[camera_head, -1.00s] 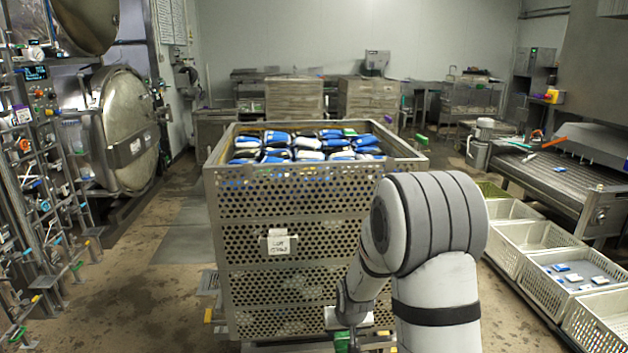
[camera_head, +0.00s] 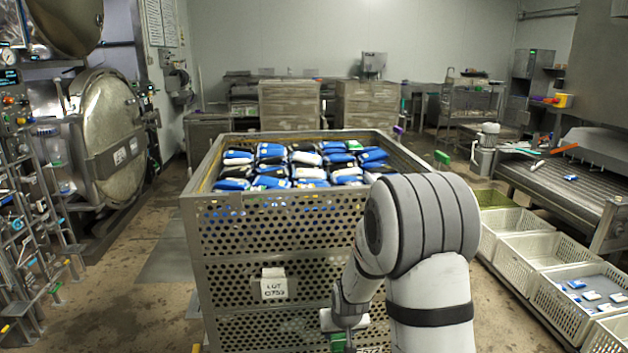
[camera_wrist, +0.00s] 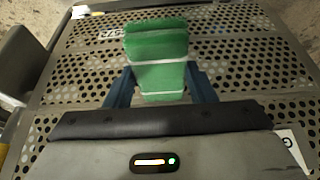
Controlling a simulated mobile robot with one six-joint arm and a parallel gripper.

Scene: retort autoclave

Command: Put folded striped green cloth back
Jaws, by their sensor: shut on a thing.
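The folded green cloth (camera_wrist: 157,48) with pale stripes is between the two dark fingers of my gripper (camera_wrist: 161,86) in the wrist view. The gripper is shut on it. In the head view a small green part of the cloth (camera_head: 338,343) shows low in front of the perforated crate, below my wrist. The rest of it is cut off or hidden there.
A large perforated metal crate (camera_head: 272,240) full of blue, white and black pouches stands directly ahead, with a lot tag (camera_head: 273,287). White baskets (camera_head: 540,252) and a conveyor (camera_head: 555,180) line the right. A round autoclave door (camera_head: 112,140) is at left.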

